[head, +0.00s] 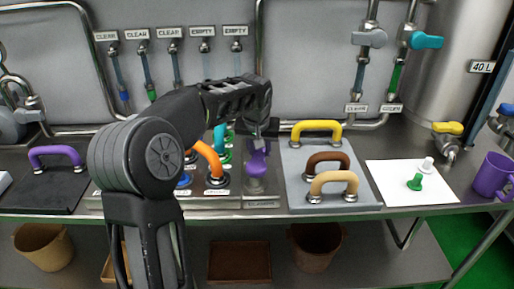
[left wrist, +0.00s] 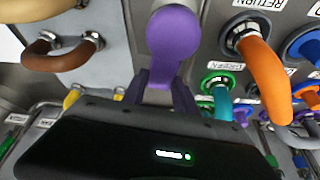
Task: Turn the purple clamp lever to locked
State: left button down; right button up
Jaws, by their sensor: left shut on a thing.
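The purple clamp lever (head: 258,160) stands on a metal plate at the right end of the hose panel, right of the orange hose. In the left wrist view the dark fingers (left wrist: 160,88) lie on both sides of the lever's purple shaft. The label below the lever is too small to read. My right gripper does not show.
An orange hose (head: 208,158) curves close to the left of the lever. A grey board (head: 294,170) with yellow, brown and tan handles lies to the right. Farther right are a white sheet (head: 384,180) with two small pegs and a purple mug (head: 492,176).

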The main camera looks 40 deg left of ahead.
pick_arm(q)
jog(key=d+m, duration=0.1)
jog(key=m, duration=0.1)
jog(key=d+m+h, duration=0.1)
jog(key=m, duration=0.1)
jog(key=shift+w+r+h+p, duration=0.1)
jog(key=shift+w+h+p, duration=0.2)
jog(key=d+m, duration=0.1)
jog(key=m, duration=0.1)
jog(key=d+m+h, duration=0.1)
jog(key=m, duration=0.1)
jog(key=shift+s+h, duration=0.1)
jog(key=shift+h, duration=0.2)
jog(key=d+m, duration=0.1)
jog(key=m, duration=0.1)
jog(key=s+d+m+h, duration=0.1)
jog(key=m, duration=0.1)
jog(key=shift+h, duration=0.3)
jog(key=shift+s+d+m+g+h, duration=0.2)
jog(key=shift+s+d+m+g, duration=0.15)
jog(key=shift+m, duration=0.6)
jog(key=shift+s+d+m+g+h, duration=0.25)
jog(key=shift+m+g, duration=0.1)
jog(key=shift+m, duration=0.6)
jog(key=c, duration=1)
grip_release()
jog(key=shift+o, duration=0.2)
